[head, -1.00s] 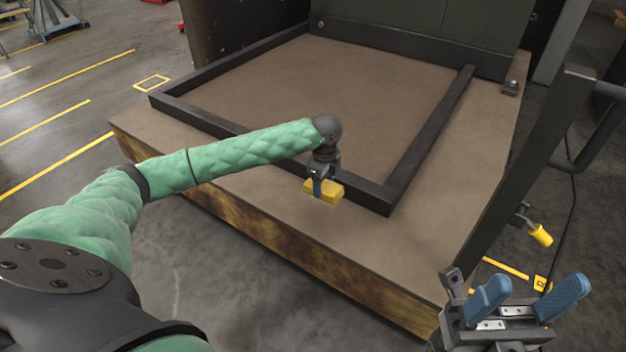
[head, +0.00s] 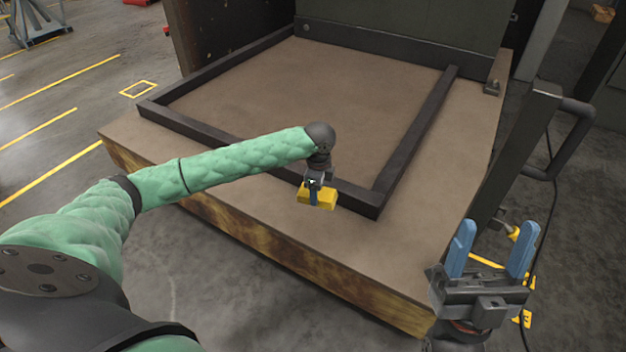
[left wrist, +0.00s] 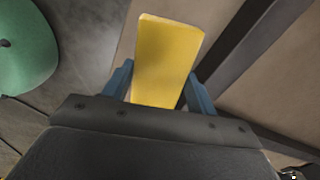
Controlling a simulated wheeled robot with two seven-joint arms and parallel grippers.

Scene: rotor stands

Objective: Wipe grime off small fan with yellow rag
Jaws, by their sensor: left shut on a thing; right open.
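The yellow rag (head: 317,201) is a block-like yellow piece held between the blue fingers of my left gripper (head: 314,195). It also shows in the left wrist view (left wrist: 165,62), gripped between both fingers. The left gripper is shut on it, above the front part of the brown platform, near the frame's front corner. My right gripper (head: 493,250) is at the lower right, its blue fingers pointing up, open and empty. I see no small fan in these frames.
A brown platform (head: 400,260) with a raised dark frame (head: 412,145) on it fills the middle. A dark post with a handle (head: 575,130) stands at the right, with a yellow-ended item (head: 514,233) near it. Grey floor is open at the left.

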